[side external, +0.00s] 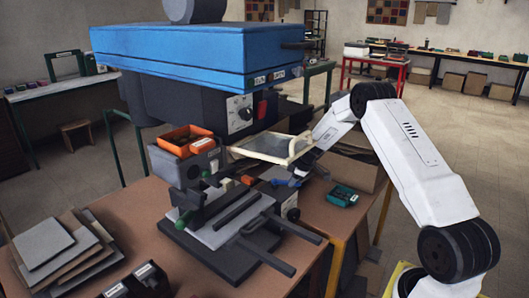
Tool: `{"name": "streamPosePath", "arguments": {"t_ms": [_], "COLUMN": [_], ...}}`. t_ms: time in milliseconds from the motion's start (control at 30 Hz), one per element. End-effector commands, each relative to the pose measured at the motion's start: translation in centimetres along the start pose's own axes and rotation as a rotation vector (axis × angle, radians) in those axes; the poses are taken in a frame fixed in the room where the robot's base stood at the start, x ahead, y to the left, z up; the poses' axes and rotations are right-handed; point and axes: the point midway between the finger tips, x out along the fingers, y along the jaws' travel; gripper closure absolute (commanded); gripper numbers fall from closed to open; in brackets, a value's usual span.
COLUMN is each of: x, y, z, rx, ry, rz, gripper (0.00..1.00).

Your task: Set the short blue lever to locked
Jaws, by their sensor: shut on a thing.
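The short blue lever (284,183) is a small blue piece low on the right side of the machine, just below the clear guard with a cream frame (293,148). My gripper (298,178) reaches down from the right and is shut on the lever. The jaws are small and dark here, and part of the lever is hidden by them. I cannot read any locked mark or the lever's exact setting.
The machine has a big blue head (200,50) above the guard. An orange bin (187,138) sits at its left. A teal box (342,195) lies on the bench right of the lever. Grey sheets (60,240) are stacked at the far left.

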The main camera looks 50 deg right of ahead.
Motion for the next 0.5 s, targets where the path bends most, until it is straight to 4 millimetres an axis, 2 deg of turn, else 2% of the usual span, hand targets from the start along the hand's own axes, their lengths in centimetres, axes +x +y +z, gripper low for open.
{"name": "streamPosePath", "arguments": {"t_ms": [500], "x": [0.5], "y": [2.3], "z": [0.0], "rx": [-0.306], "ry": [0.066], "rz": [-0.126], "gripper": [1.0]}}
